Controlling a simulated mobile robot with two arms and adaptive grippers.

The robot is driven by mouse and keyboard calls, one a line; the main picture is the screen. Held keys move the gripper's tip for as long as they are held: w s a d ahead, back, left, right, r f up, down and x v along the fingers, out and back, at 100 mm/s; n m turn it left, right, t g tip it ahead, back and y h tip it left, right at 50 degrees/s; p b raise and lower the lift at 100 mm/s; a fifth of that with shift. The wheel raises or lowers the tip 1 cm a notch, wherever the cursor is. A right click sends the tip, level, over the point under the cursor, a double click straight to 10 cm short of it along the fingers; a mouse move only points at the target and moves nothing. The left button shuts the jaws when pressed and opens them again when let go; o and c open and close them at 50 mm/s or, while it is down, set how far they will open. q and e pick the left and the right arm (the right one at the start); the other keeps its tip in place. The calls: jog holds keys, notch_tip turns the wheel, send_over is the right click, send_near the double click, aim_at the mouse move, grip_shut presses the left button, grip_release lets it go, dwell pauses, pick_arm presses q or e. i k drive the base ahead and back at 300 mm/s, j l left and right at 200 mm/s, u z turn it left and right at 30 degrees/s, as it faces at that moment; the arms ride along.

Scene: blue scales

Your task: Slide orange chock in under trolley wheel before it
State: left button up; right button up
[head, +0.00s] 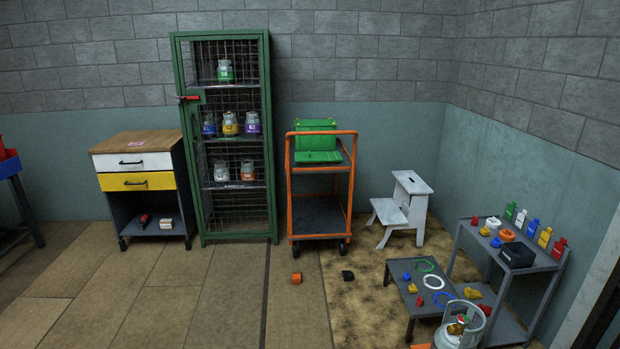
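The orange chock (296,278) lies on the wooden floor in front of the trolley's left front wheel (296,249), with a gap of bare floor between them. A black chock (347,275) lies to its right, in front of the right front wheel (342,247), also apart from it. The trolley (319,239) has an orange frame and dark lower deck, and stands against the back wall. Neither of my grippers shows in the head view.
A green crate (318,157) sits on the trolley's top. A green mesh cabinet (272,150) stands left of it, a white step stool (413,185) right. A low grey table (398,290) with rings and a gas cylinder (458,335) are at front right. The front-left floor is clear.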

aim_at(296, 276)
jog(key=i, duration=0.65)
jog(key=i+l+u, duration=0.1)
jog(key=i, duration=0.6)
jog(key=i+l, duration=0.15)
jog(key=i, duration=0.5)
jog(key=i+l+u, duration=0.1)
jog(key=i, duration=0.55)
